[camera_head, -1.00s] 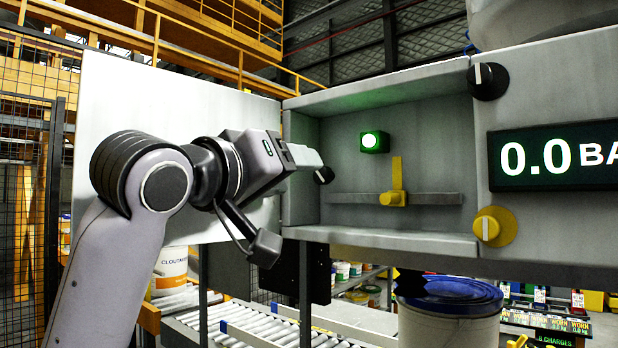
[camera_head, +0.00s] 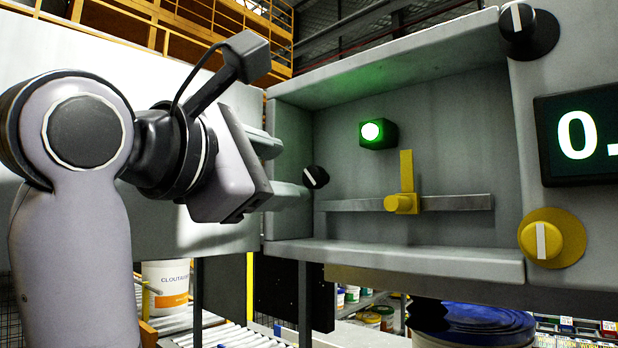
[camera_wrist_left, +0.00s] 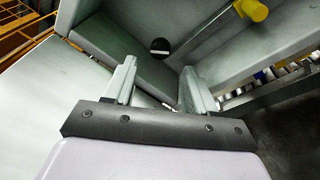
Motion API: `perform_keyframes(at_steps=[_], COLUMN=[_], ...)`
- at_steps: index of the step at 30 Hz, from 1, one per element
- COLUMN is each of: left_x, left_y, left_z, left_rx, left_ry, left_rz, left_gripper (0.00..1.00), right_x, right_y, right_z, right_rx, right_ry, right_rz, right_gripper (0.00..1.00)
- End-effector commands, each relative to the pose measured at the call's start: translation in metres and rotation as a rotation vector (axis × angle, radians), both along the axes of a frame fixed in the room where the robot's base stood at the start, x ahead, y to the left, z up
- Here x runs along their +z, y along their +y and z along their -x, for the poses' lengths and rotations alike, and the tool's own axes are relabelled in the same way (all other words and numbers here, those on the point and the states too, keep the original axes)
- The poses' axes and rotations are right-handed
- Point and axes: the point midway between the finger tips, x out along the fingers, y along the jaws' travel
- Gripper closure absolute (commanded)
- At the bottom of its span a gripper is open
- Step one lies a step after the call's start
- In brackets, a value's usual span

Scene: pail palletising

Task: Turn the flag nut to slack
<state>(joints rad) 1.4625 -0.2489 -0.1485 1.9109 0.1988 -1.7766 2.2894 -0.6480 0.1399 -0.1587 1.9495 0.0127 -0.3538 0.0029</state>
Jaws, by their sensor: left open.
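The yellow flag nut (camera_head: 402,203) sits on a horizontal grey bar (camera_head: 460,202) inside the open grey cabinet, with its flat flag upright. In the left wrist view its yellow end (camera_wrist_left: 252,10) shows at the top edge. My left gripper (camera_head: 281,170) is open and empty at the cabinet's left side, left of the nut and apart from it. A small black knob with a white line (camera_head: 316,176) lies just beyond the fingertips. In the left wrist view the knob (camera_wrist_left: 159,46) appears between and ahead of the two open fingers (camera_wrist_left: 160,75).
A lit green lamp (camera_head: 372,132) is above the nut. A black knob (camera_head: 528,30), a yellow knob (camera_head: 552,238) and a pressure display (camera_head: 585,135) are on the right panel. The cabinet's side wall and lower ledge (camera_head: 400,257) border the recess. A blue-lidded pail (camera_head: 470,322) stands below.

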Motion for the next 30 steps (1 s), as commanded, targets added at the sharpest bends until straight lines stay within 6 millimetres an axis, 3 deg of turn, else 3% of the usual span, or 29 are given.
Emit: perform_keyframes(at_steps=[12, 23, 28, 30], left_x=[0.001, 0.000, 0.000, 0.000], left_y=[-0.025, -0.028, -0.028, -0.028], left_z=[-0.052, -0.057, -0.057, -0.057], left_rx=[0.000, -0.001, -0.001, 0.000], left_ry=[0.002, -0.001, -0.001, -0.002], left_rz=[-0.004, -0.004, -0.004, -0.004], left_gripper=[0.44, 0.44, 0.96, 0.99], right_x=[0.020, 0.020, 0.020, 0.020], right_y=[0.000, 0.000, 0.000, 0.000], right_z=[0.000, 0.001, 0.001, 0.001], right_rx=[0.001, 0.001, 0.001, 0.001], right_ry=[0.001, 0.001, 0.001, 0.001], right_rz=[0.000, 0.000, 0.000, 0.000], right_gripper=[1.00, 1.00, 1.00, 1.00])
